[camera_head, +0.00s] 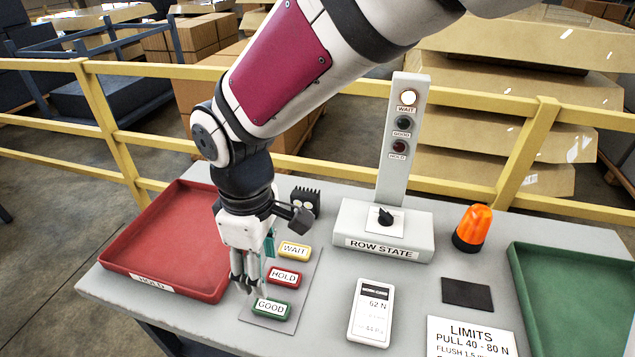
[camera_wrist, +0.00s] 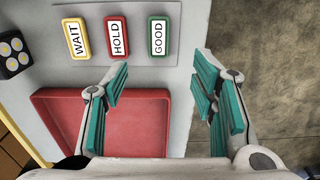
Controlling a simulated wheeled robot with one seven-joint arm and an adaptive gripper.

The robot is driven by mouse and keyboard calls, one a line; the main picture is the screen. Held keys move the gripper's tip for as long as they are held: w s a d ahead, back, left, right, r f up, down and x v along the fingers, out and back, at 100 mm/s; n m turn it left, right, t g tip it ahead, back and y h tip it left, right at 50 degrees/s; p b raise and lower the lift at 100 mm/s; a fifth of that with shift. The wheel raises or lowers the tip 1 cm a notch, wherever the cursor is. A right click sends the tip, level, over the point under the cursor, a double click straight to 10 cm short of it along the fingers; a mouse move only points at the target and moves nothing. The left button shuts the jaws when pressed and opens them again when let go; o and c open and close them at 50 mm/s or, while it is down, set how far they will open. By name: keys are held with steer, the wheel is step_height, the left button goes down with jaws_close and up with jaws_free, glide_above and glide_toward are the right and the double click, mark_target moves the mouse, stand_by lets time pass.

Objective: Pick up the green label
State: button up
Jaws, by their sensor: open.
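The green label (camera_head: 271,308) reads GOOD and lies on a grey plate near the table's front edge, in front of the red HOLD label (camera_head: 284,277) and the yellow WAIT label (camera_head: 294,250). In the wrist view the green label (camera_wrist: 158,39) is at the top, right of the HOLD label (camera_wrist: 117,37) and the WAIT label (camera_wrist: 76,39). My gripper (camera_head: 252,286) is above the plate, beside the labels. In the wrist view my gripper (camera_wrist: 165,95) is open with teal pads, empty, and the green label shows beyond the gap between the fingers.
A red tray (camera_head: 128,265) marked HOLD stands left; a green tray (camera_head: 517,280) stands right. The ROW STATE post (camera_head: 403,140), an orange beacon (camera_head: 473,228), a force meter (camera_head: 371,312) and a LIMITS card (camera_head: 470,338) stand or lie to the right. A yellow rail (camera_head: 335,168) runs behind.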

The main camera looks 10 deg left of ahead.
mark_target(271, 306)
step_height(271, 306, down, 12)
steer(key=shift+w+f+b, duration=0.1)
steer(key=shift+f+b, duration=0.05)
steer(key=shift+b, duration=0.2)
steer(key=c, duration=1)
